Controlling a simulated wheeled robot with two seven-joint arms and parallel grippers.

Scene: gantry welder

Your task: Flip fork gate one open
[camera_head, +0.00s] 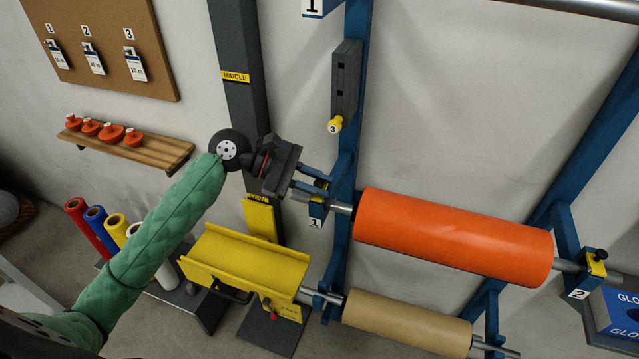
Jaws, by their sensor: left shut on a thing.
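Fork gate one (318,201) is a small yellow piece on the blue fork above the label 1, at the left end of the orange roll's (452,235) shaft. My left gripper (319,187) reaches it from the upper left, its dark fingers shut on the gate's upper part. The fingers hide the gate's knob and much of the gate, so I cannot tell how far it is turned. The roll's shaft rests in the blue forks at both ends. My right gripper is not in view.
Fork gate two (596,266), yellow with a black knob, is at the roll's right end. A brown roll (407,323) hangs below. A yellow trough (247,262) stands below my left gripper, and a dark post (239,95) marked MIDDLE rises behind it.

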